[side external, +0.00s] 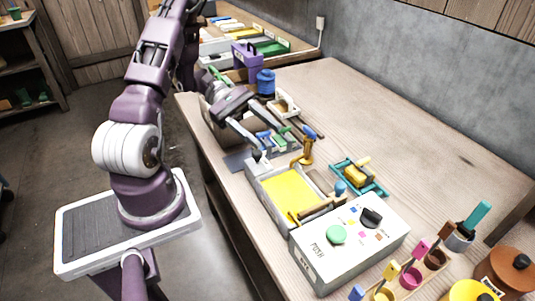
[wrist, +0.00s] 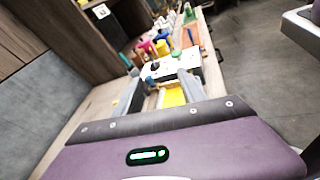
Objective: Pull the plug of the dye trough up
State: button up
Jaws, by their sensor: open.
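The dye trough (side external: 262,192) is a pale box filled with yellow, standing on the bench in the middle of the side view. Its yellow filling (wrist: 173,97) also shows between my fingers in the wrist view. A wooden bar with a blue end (side external: 322,208) lies by its near right end. The fingers partly hide the things behind.
A grey box with a green button and black knob (side external: 330,258) stands close before the trough. An upright amber-brown tool (side external: 307,151) and a teal tray with a yellow block (side external: 376,187) stand to its right. Coloured-handled tools and pots crowd the near right. The bench's back right is clear.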

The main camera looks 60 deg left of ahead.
aim_at(268, 165)
jog(key=a+f+n+t, duration=0.2)
jog(key=f, duration=0.1)
jog(key=s+a+f+n+t+y, duration=0.1)
jog(key=a+f+n+t, duration=0.1)
jog(key=f+n+t, duration=0.1)
jog(key=a+f+n+t, duration=0.2)
jog(key=f, duration=0.1)
jog(key=shift+s+a+f+n+t+y, duration=0.3)
jog(key=shift+s+a+n+y, duration=0.1)
jog(key=shift+a+f+n+t, duration=0.1)
jog(key=shift+f+n+t, duration=0.2)
jog(key=shift+f, duration=0.05)
jog(key=x, duration=0.7)
jog(key=shift+f, duration=0.1)
jog(key=shift+a, duration=0.1)
grip_shut()
